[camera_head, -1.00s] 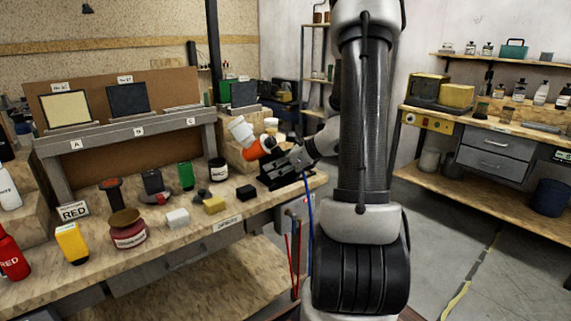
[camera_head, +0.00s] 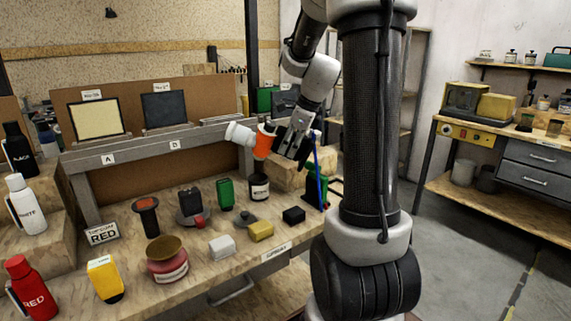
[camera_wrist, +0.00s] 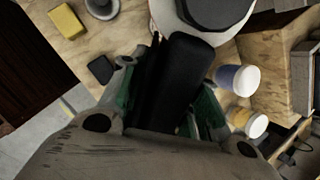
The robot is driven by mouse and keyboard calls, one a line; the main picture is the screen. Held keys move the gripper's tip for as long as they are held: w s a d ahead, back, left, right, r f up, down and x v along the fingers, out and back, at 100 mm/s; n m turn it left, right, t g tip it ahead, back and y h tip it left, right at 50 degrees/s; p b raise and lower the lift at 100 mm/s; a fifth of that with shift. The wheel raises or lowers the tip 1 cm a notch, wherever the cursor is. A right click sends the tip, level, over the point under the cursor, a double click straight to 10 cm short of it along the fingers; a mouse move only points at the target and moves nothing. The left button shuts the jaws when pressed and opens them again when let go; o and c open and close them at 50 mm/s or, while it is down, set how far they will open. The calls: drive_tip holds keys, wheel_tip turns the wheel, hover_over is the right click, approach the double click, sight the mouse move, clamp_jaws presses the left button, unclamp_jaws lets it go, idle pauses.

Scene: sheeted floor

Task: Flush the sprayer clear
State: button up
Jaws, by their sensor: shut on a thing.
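The sprayer has an orange body (camera_head: 264,141) and a white cup (camera_head: 240,133), tilted to the left above the bench. My gripper (camera_head: 285,142) is shut on the sprayer's handle and holds it in the air above a dark jar with a white label (camera_head: 259,187). In the wrist view, the black handle (camera_wrist: 182,75) lies between my gripper's fingers (camera_wrist: 165,95), with the sprayer's pale cup and dark lid (camera_wrist: 212,12) beyond. A blue hose (camera_head: 320,170) hangs just right of my gripper. The sprayer's nozzle cannot be made out.
The bench (camera_head: 195,275) carries a yellow bottle (camera_head: 104,279), a red jar (camera_head: 167,262), a green can (camera_head: 226,194), and white, yellow and black blocks. Red, white and black bottles stand left. Panels (camera_head: 97,117) stand on a rail behind. A second bench (camera_head: 490,200) stands right.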

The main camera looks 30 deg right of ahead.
drive_tip(key=shift+w+r, duration=0.5)
drive_tip(key=shift+w, duration=0.25)
drive_tip(key=shift+s+d+x, duration=0.1)
drive_tip(key=shift+d+x, duration=0.05)
drive_tip(key=shift+x, duration=1)
drive_tip(key=shift+s+d+x, duration=0.1)
drive_tip(key=shift+d+x, duration=0.05)
drive_tip(key=shift+x, duration=0.95)
drive_tip(key=shift+o, duration=0.8)
drive_tip(key=shift+f, duration=0.1)
clamp_jaws()
idle(2.5)
